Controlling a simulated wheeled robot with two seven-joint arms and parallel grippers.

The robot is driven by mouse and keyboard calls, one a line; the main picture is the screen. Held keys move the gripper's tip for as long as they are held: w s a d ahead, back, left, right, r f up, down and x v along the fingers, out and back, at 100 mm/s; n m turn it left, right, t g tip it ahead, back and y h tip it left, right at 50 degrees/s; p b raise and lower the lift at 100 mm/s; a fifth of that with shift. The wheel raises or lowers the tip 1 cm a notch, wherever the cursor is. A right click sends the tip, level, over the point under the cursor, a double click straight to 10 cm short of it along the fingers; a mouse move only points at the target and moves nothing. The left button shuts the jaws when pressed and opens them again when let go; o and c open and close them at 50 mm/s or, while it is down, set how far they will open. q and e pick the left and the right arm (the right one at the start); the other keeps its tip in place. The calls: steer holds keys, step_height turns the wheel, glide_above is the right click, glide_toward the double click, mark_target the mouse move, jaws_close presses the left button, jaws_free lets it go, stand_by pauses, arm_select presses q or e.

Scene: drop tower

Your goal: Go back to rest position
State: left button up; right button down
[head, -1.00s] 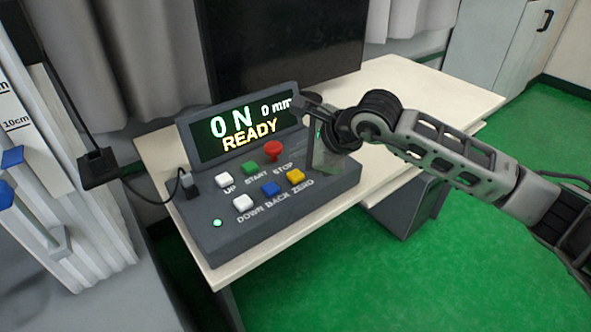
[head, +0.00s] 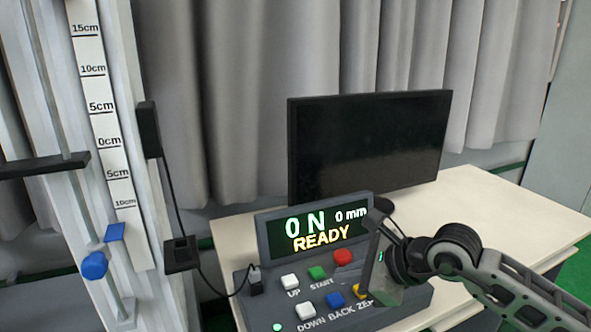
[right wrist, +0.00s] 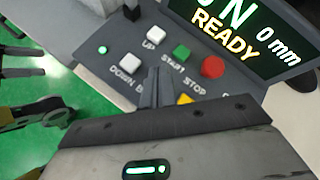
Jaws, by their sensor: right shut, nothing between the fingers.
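My right gripper (head: 380,262) is over the right part of the grey control box (head: 245,300), its arm coming in from the lower right. In the right wrist view its fingers (right wrist: 158,76) are together and empty, in front of the button panel. I cannot tell how far above the panel they are. They hide the blue BACK button (head: 335,301) there, and in the head view the gripper partly covers the yellow ZERO button (head: 361,291). The display (head: 318,228) reads 0 N, 0 mm, READY. My left gripper is not in the head view.
A black monitor (head: 370,145) stands behind the box on the pale table (head: 490,205). A drop tower scale (head: 103,105) with a blue knob (head: 94,265) rises at the left. A cable runs from the tower to the box. The table's right side is clear.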

steer(key=s+a+y, duration=0.1)
steer(key=a, duration=0.1)
steer(key=s+a+m+g+y, duration=0.1)
steer(key=s+a, duration=0.1)
steer(key=s+a+m+y, duration=0.1)
steer(key=a, duration=0.1)
steer(key=shift+s+f+g+y, duration=0.1)
steer(key=shift+s+g+y, duration=0.1)
steer(key=shift+g+y, duration=0.15)
steer(key=s+a+r+m+t+y, duration=0.35)
steer(key=s+m+y, duration=0.2)
steer(key=m, duration=0.35)
steer(key=d+f+m+t+h+p, duration=0.15)
steer(key=d+m+t+h, duration=0.25)
steer(key=m, duration=0.8)
steer(key=d+f+m+t+h, duration=0.3)
steer(key=m+t+h, duration=0.15)
steer(key=m, duration=0.75)
steer(key=s+d+f+m+g+h, duration=0.2)
steer(key=s+f+m+g, duration=0.1)
steer(key=s+f+m, duration=0.2)
steer(key=s+d+f+m+g+h, duration=0.3)
steer(key=s+f+m, duration=0.2)
steer(key=f+m, duration=0.3)
step_height(320, 180, down, 2)
steer(key=shift+s+f+m+p, duration=0.1)
steer(key=shift+s+m+p, duration=0.2)
steer(key=shift+p, duration=0.15)
